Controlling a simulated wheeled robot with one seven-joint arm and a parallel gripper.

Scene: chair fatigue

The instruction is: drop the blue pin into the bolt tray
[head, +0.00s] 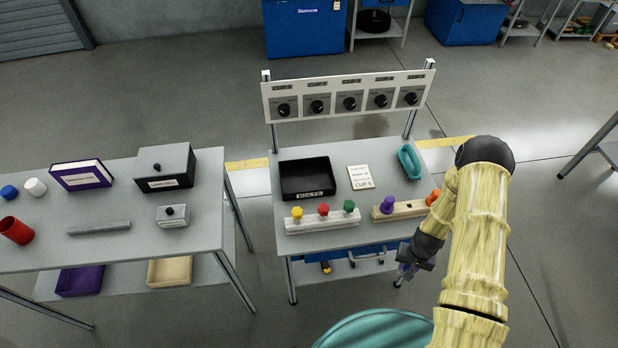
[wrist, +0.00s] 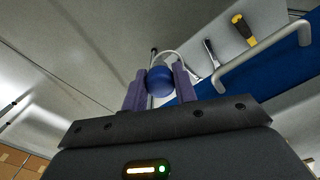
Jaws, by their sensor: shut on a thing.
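The bolt tray (head: 307,197) is a black open box on the middle workbench, with a label on its front. It looks empty. My gripper (head: 404,271) is low, just beyond the bench's front right corner, below the tabletop and well right of the tray. In the wrist view my gripper (wrist: 158,88) is shut on the round head of the blue pin (wrist: 160,75), between its two purple fingers. The pin's shaft is mostly hidden. In the head view the pin is too small to make out clearly.
A white rack (head: 322,221) with yellow, red and green pins and a wooden rack (head: 402,209) with purple and orange pins line the bench front. A card (head: 360,177) and teal ring (head: 409,162) lie behind. A dial panel (head: 349,94) stands at the back. A teal seat (head: 375,332) is in front.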

